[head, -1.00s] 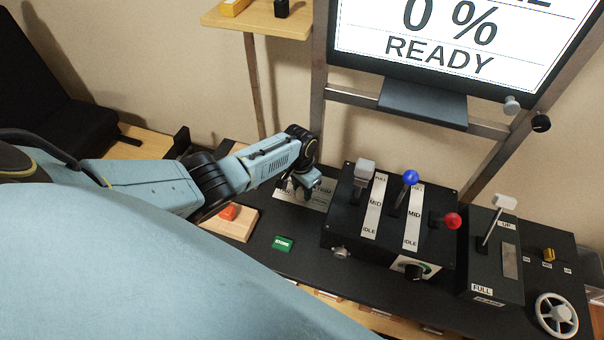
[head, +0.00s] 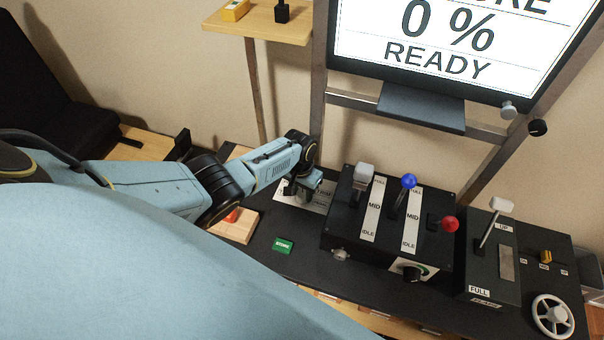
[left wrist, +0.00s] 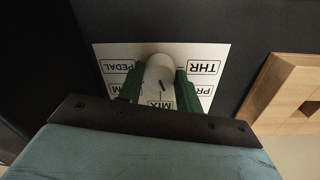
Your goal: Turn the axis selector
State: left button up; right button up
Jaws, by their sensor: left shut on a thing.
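The axis selector (left wrist: 159,72) is a pale round knob with a dark pointer line, on a white label plate (left wrist: 216,58). The plate reads THR, MIX and PEDAL, with other labels partly covered. In the left wrist view the green fingers of my left gripper (left wrist: 158,84) are shut on the knob, one on each side. In the head view my left gripper (head: 306,188) is down at the label plate (head: 318,205), left of the lever box, and hides the knob. My right gripper is not in view.
A black lever box (head: 345,225) with white, blue and red-topped levers stands just right of the gripper. A wooden piece (left wrist: 285,95) shows in the wrist view.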

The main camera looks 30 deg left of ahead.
aim_at(300, 192)
pick_arm(q)
jog(key=o, duration=1)
notch_tip(300, 192, up, 14)
jog(key=p, duration=0.4)
jog(key=shift+a+f, duration=0.25)
jog(key=shift+a, duration=0.05)
